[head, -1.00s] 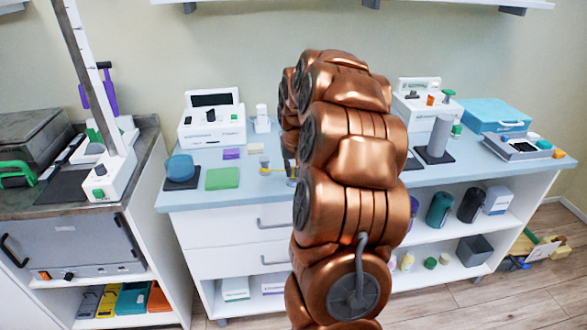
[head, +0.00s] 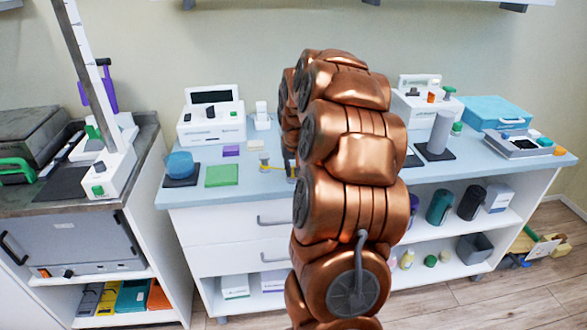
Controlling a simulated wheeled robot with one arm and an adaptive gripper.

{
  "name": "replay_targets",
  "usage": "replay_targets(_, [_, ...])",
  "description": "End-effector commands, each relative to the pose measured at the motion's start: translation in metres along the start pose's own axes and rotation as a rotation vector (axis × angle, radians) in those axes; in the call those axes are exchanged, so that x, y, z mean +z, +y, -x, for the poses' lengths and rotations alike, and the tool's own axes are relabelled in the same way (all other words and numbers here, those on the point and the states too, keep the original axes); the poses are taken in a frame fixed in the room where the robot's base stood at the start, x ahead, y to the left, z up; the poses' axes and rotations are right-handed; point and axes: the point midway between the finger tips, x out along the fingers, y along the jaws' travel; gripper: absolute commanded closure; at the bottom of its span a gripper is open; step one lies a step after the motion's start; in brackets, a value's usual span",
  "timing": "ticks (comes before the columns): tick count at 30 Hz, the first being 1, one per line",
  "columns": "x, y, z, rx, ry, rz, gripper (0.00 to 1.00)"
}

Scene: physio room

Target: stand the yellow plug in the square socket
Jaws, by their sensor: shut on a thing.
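My gripper (head: 290,167) shows only in part at the left edge of my copper arm, low over the blue-grey bench top (head: 210,193). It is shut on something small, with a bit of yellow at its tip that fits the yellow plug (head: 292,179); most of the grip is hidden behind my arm. A small grey and yellow fitting (head: 264,161) stands on the bench just left of the gripper. I cannot make out the square socket; it may be hidden behind the arm or too small to tell.
Left of the gripper are a green pad (head: 222,175), a blue round pot (head: 180,164), a purple block (head: 231,151) and a white device (head: 212,117). Right of my arm stand a grey cylinder (head: 440,132) and a blue case (head: 495,114). The front bench strip is clear.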

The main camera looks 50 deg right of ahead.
Motion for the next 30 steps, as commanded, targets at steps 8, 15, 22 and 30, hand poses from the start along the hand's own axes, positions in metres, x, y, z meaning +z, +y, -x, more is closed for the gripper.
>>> replay_targets(8, [0.0011,0.0001,-0.0036,0.000,0.000,0.000,1.00])
replay_targets(15, [0.0019,0.0001,-0.0063,0.000,0.000,0.000,1.00])
replay_targets(22, [0.0018,0.0000,-0.0059,0.000,0.000,0.000,1.00])
replay_targets(30, [0.0018,0.0000,-0.0059,0.000,0.000,0.000,0.71])
